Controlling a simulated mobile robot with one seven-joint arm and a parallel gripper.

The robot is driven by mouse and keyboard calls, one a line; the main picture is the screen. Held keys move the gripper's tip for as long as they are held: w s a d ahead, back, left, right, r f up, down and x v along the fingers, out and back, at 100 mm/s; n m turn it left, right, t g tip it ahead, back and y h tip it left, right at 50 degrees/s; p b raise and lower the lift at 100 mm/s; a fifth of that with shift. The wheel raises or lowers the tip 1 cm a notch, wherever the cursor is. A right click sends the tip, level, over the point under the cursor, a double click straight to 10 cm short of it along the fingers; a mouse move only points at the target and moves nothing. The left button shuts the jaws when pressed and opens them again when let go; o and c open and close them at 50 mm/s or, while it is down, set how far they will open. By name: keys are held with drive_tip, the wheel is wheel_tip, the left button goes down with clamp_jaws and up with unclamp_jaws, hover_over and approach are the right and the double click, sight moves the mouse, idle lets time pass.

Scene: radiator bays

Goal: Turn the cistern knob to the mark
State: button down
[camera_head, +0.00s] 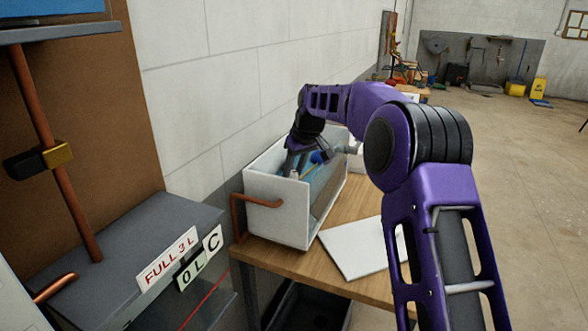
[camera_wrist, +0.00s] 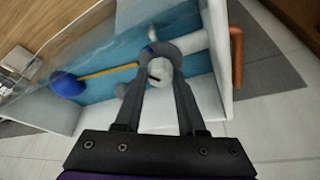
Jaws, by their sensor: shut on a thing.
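The cistern (camera_head: 276,212) is an open white box on the wooden table. In the wrist view its inside (camera_wrist: 110,100) is blue, with a blue float ball (camera_wrist: 67,84) on a yellow rod (camera_wrist: 108,69). The rod runs to a grey valve body. The knob (camera_wrist: 160,72) is pale grey and round, with a short dark line on its face. My gripper (camera_wrist: 161,66) is shut on the knob, one finger on each side. In the head view my gripper (camera_head: 297,160) reaches into the cistern and hides the knob. I cannot make out the target mark.
A white flat panel (camera_head: 352,248) lies on the table in front of the cistern. A copper pipe (camera_head: 236,212) leaves its left side. A grey unit (camera_head: 135,262) with tags reading "FULL 3 L", "0 L" and "C" stands at left. The floor at right is clear.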

drive_tip(key=shift+s+a+m+t+h+p, duration=0.15)
drive_tip(key=shift+m+h+p, duration=0.25)
drive_tip(key=shift+m, duration=0.75)
drive_tip(key=shift+w+m+t+h+p, duration=0.15)
drive_tip(key=shift+m+h+p, duration=0.2)
drive_tip(key=shift+m, duration=0.8)
drive_tip(key=c, duration=0.5)
unclamp_jaws()
drive_tip(key=shift+s, duration=0.1)
drive_tip(key=v, duration=1.7)
drive_tip(key=shift+s+r+p, duration=0.15)
drive_tip(key=shift+p, duration=0.25)
drive_tip(key=shift+a, duration=0.1)
